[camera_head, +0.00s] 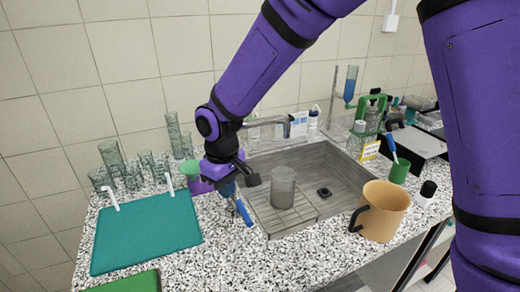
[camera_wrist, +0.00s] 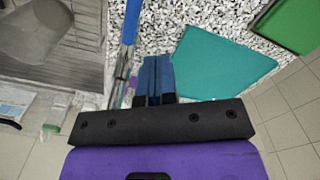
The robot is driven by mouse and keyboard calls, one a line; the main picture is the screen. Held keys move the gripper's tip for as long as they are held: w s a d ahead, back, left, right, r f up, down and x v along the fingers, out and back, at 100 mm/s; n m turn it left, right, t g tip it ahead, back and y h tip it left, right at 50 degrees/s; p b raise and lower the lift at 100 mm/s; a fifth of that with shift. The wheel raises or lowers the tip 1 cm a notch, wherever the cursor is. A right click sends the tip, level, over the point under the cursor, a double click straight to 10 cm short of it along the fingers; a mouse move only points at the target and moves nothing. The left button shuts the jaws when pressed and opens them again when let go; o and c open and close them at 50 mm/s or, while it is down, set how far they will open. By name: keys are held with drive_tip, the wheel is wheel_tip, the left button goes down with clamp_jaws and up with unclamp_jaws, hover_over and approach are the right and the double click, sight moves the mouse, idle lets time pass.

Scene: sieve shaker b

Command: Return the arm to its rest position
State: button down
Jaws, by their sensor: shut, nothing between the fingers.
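My gripper (camera_head: 228,189) hangs over the speckled counter just left of the sink, at the end of my purple arm. In the wrist view its two blue fingers (camera_wrist: 155,75) are together and nothing shows between them. A blue-handled tool (camera_head: 243,212) is just below and beside the fingertips in the head view. It also shows in the wrist view as a blue handle (camera_wrist: 132,22) with a thin metal shaft, left of the fingers and apart from them.
A sink (camera_head: 335,165) holds a clear beaker (camera_head: 283,187) on a rack. A teal mat (camera_head: 145,232) lies left, with glassware (camera_head: 112,157) behind it. A tan jug (camera_head: 380,210) stands right of the sink. A faucet (camera_head: 287,121) rises behind my wrist.

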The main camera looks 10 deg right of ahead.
drive_tip(key=s+d+r+m+t, duration=0.1)
drive_tip(key=s+d+r+m, duration=0.1)
drive_tip(key=d+r, duration=0.7)
drive_tip(key=s+d+r+m+t, duration=0.2)
drive_tip(key=s+d+r+m, duration=0.1)
drive_tip(key=d+r, duration=0.6)
drive_tip(key=s+d+r+m+t, duration=0.1)
drive_tip(key=s+d+m, duration=0.1)
drive_tip(key=s+d, duration=0.4)
drive_tip(key=s+d+r+m+t, duration=0.1)
drive_tip(key=s+d+r+m, duration=0.1)
drive_tip(key=s+d, duration=0.5)
drive_tip(key=shift+s+d+r, duration=0.3)
drive_tip(key=shift+s, duration=0.5)
